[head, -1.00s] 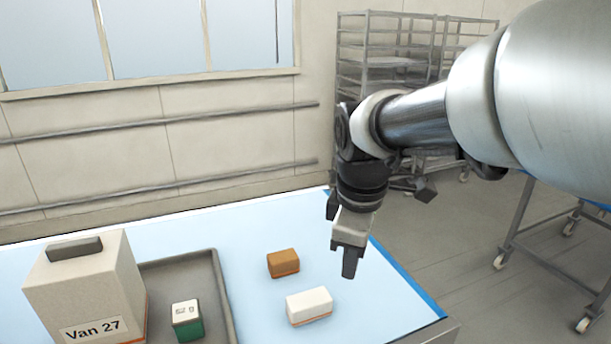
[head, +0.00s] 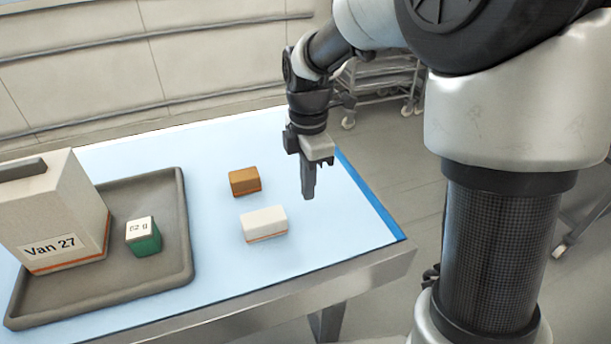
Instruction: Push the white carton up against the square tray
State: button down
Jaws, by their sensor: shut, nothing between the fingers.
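The white carton (head: 264,223), with an orange band at its base, lies on the light blue table top. The square tray (head: 181,262) is dark grey with a raised rim and stands to the left of the carton, with a gap of bare table between them. My gripper (head: 308,196) points down to the right of the carton, with its fingers shut and empty. It appears apart from the carton; its exact height above the table is hard to tell.
A brown carton (head: 244,181) sits just behind the white carton. The tray holds a large "Van 27" box (head: 55,215) and a small green and white box (head: 143,236). The table's blue-striped right edge (head: 372,197) is close to my gripper.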

aim_at(264, 224)
notch_tip(264, 224, down, 6)
jog(key=a, duration=0.1)
jog(key=s+a, duration=0.1)
jog(key=a, duration=0.1)
jog(key=shift+a, duration=0.4)
jog(key=s+a, duration=0.1)
jog(key=a, duration=0.2)
jog(key=s+a, duration=0.1)
jog(key=a, duration=0.3)
jog(key=s+a, duration=0.1)
jog(key=a, duration=0.2)
jog(key=shift+s+a, duration=0.1)
jog(key=shift+a, duration=0.3)
